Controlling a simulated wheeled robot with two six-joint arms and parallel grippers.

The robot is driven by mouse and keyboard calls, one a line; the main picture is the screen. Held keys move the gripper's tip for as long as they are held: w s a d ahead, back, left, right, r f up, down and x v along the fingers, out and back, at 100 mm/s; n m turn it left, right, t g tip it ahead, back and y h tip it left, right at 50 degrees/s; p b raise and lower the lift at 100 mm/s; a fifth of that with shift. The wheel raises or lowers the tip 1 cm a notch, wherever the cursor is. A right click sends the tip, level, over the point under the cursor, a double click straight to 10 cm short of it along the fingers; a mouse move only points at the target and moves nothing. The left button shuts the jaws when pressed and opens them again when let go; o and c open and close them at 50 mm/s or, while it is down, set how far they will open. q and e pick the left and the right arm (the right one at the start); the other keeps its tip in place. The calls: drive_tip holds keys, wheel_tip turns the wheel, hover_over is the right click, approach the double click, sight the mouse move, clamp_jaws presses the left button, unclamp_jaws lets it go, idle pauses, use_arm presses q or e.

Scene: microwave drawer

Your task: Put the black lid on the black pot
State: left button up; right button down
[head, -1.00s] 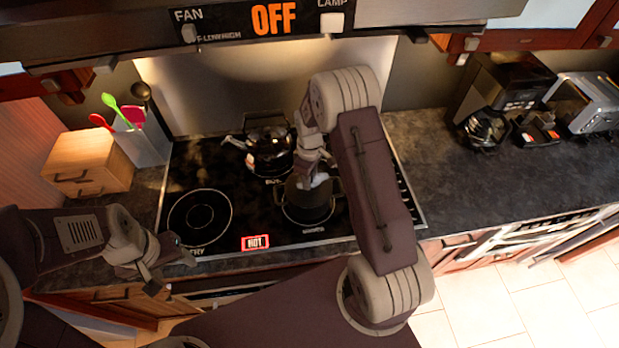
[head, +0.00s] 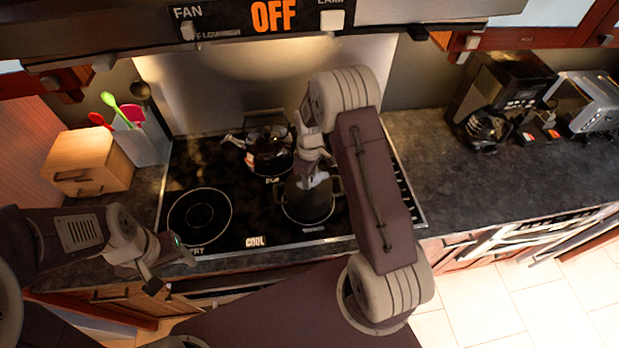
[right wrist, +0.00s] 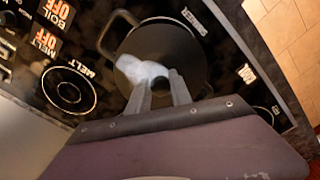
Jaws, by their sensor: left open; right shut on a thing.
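The black pot (head: 308,208) stands on the front right burner of the cooktop. Its side handle (right wrist: 118,20) shows in the right wrist view. The black lid (right wrist: 170,48) is a dark disc over the pot's mouth; I cannot tell whether it rests fully on the rim. A white patch covers part of the lid there. My left gripper (head: 170,270) is open and empty by the counter's front left edge.
A black kettle (head: 268,157) stands on the burner behind the pot. The front left burner (head: 200,216) is empty. A wooden box (head: 90,165) and a utensil holder (head: 147,140) are at the left. A coffee maker (head: 495,95) and a toaster (head: 595,105) stand at the right.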

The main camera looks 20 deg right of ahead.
drive_tip(key=shift+f, duration=0.15)
drive_tip(key=c, duration=0.6)
unclamp_jaws()
drive_tip(key=shift+r+p, duration=2.75)
drive_tip(key=shift+r, duration=0.8)
